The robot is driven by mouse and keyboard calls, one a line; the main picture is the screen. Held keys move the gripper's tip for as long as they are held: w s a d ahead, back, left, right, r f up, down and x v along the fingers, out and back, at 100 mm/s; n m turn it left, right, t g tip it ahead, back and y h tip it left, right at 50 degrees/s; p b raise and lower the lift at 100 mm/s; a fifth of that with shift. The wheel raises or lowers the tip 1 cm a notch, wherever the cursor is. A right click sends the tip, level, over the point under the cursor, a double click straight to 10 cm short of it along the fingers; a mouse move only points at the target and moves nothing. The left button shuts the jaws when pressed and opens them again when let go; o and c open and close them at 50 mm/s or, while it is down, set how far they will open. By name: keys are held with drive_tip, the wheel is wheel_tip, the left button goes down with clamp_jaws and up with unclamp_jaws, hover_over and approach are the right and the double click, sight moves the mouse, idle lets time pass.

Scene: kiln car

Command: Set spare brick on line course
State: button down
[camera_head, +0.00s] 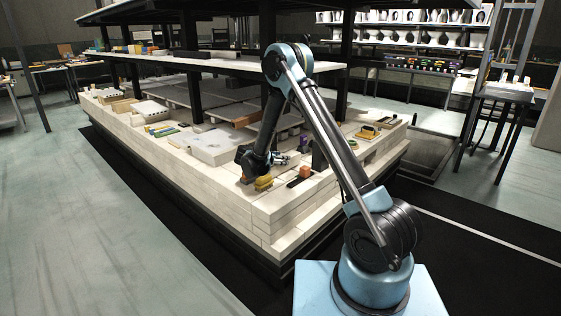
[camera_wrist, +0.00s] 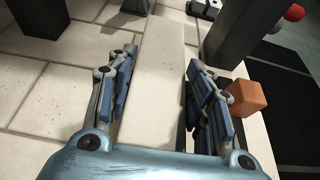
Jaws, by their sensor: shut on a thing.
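A long cream brick (camera_wrist: 155,95) lies between the blue-grey finger pads of my gripper (camera_wrist: 161,60) in the wrist view. My gripper is shut on it, with the pads along its two long sides. The brick is the same pale colour as the brick course (camera_wrist: 35,100) around it. A dark gap shows beside its right edge; I cannot tell whether its underside touches the course. In the head view my gripper (camera_head: 280,158) is low over the car's near corner, and the held brick cannot be made out there. The pale brick course (camera_head: 285,212) runs around the car's edge.
An orange block (camera_wrist: 246,98) sits close to the right finger; it also shows in the head view (camera_head: 305,171). A dark post (camera_wrist: 238,30) stands beyond it. A yellow item (camera_head: 263,183) lies near my wrist. A shelf deck (camera_head: 215,62) hangs above the car.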

drive_tip(key=shift+f, duration=0.45)
idle(0.7)
drive_tip(key=c, duration=0.7)
unclamp_jaws()
drive_tip(key=shift+v, duration=3.8)
drive_tip(key=shift+s+a+r, duration=0.1)
drive_tip(key=shift+r, duration=0.05)
drive_tip(key=v, duration=1.2)
